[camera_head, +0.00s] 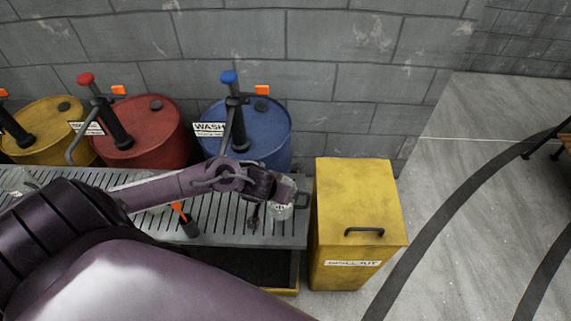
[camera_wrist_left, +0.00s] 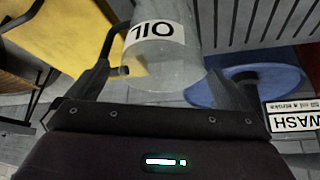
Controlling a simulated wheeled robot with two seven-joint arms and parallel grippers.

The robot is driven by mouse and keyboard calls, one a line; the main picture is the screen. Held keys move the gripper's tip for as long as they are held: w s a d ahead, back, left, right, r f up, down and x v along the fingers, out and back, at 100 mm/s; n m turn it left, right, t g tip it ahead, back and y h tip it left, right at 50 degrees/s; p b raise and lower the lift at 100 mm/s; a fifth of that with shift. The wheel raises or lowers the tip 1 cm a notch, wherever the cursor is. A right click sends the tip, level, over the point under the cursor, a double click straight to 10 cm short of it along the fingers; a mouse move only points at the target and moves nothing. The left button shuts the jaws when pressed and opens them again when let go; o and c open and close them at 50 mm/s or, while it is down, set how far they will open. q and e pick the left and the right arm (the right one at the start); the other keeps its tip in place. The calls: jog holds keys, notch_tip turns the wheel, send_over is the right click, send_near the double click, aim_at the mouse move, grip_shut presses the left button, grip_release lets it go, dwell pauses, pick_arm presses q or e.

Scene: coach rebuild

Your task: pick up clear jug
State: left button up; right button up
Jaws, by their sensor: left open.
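A clear jug (camera_head: 281,211) stands at the right end of the slatted metal bench, partly hidden by my left gripper (camera_head: 284,190). In the left wrist view the clear jug (camera_wrist_left: 165,68) carries a white label reading OIL, and its dark handle is on the left side. My left gripper (camera_wrist_left: 160,85) is open, with one finger on each side of the jug; the left finger is close to the handle. I cannot tell whether either finger touches it. My right gripper is not in view.
The slatted bench (camera_head: 240,235) runs along the wall, with an orange-tipped dark tool (camera_head: 187,222) on it. Blue (camera_head: 262,135), red (camera_head: 150,140) and yellow (camera_head: 45,130) drums with pumps stand behind. A yellow spill kit box (camera_head: 358,210) stands close on the right. Open floor lies beyond.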

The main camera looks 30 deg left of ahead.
pick_arm(q)
jog(key=b+x, duration=0.1)
jog(key=x, duration=0.5)
jog(key=c, duration=1)
jog(key=shift+r, duration=0.15)
notch_tip(320, 180, up, 20)
jog(key=p, duration=0.8)
jog(key=shift+d, duration=0.1)
